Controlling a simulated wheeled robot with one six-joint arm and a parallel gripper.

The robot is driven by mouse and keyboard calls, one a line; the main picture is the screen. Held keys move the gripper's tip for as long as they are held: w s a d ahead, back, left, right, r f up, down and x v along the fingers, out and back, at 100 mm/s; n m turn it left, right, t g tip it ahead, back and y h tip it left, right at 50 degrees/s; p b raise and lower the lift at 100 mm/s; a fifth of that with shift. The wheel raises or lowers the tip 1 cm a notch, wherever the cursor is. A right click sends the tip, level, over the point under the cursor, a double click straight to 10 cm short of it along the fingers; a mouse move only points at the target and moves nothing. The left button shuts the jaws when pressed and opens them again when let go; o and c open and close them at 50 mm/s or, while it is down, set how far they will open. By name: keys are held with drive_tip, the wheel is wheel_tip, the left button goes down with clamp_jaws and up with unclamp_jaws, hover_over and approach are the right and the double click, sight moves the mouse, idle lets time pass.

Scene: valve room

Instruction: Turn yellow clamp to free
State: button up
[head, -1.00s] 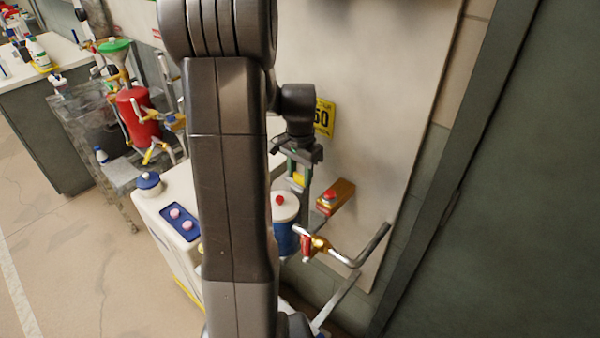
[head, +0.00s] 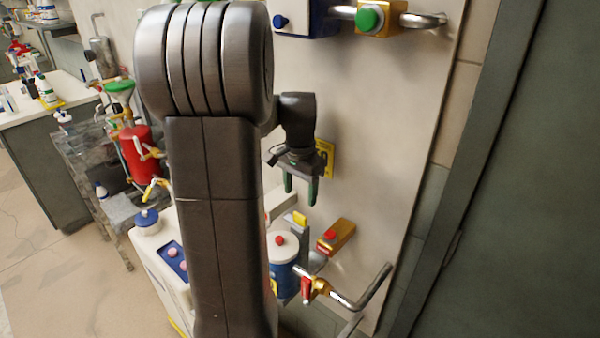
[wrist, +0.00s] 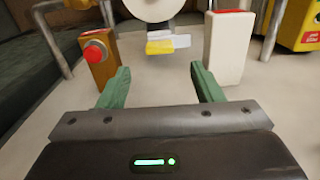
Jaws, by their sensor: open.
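The yellow clamp (head: 299,219) is a small yellow block on a pale grey piece, next to the white-topped blue canister (head: 283,247). In the wrist view the clamp (wrist: 165,46) is ahead of the fingers, just below a round white disc (wrist: 152,6). My gripper (head: 300,194) is above the clamp, apart from it, with its green fingers pointing down. In the wrist view my gripper (wrist: 160,75) is open with nothing between its fingers. I cannot tell the clamp's exact turn angle.
An orange box with a red button (wrist: 95,54) stands left of the fingers in the wrist view, a white block (wrist: 229,46) right. In the head view a bent pipe with a red handle (head: 306,290) is below. A dark green wall (head: 510,200) bounds the right.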

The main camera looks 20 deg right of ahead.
sight(300, 214)
wheel_tip(300, 214, up, 6)
drive_tip(key=shift+r, duration=0.2)
idle(0.4)
wheel_tip(300, 214, down, 14)
idle(0.6)
drive_tip(key=shift+r, duration=0.1)
